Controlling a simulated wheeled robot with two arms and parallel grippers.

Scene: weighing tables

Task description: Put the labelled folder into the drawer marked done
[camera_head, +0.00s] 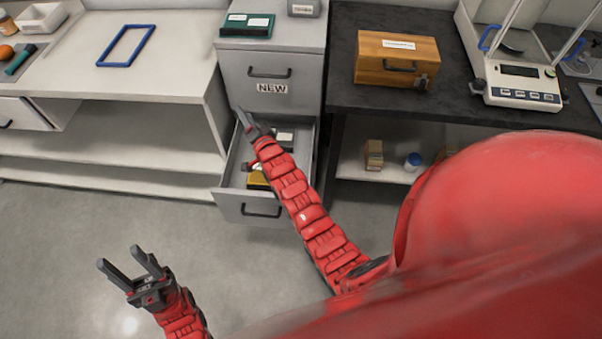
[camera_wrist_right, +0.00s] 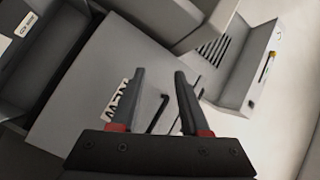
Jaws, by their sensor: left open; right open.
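A dark green folder-like item (camera_head: 236,29) with white labels lies on top of the grey cabinet (camera_head: 318,30). The upper drawer (camera_head: 238,75), marked NEW, is shut; its front also shows in the right wrist view (camera_wrist_right: 85,110). The lower drawer (camera_head: 231,207) is pulled out, with a white-labelled item (camera_head: 285,135) and a yellow item (camera_head: 257,181) inside. I see no "done" mark. My right gripper (camera_head: 243,118) is open and empty by the NEW front, above the open drawer; it also shows in the right wrist view (camera_wrist_right: 160,75). My left gripper (camera_head: 124,258) is open and empty over the floor.
The left table (camera_head: 180,65) holds a blue frame (camera_head: 126,46) and a white tray (camera_head: 41,18). The dark right table (camera_head: 345,85) bears a wooden box (camera_head: 385,70) and a scale (camera_head: 520,90). My arm partly covers the open drawer. The floor at left is clear.

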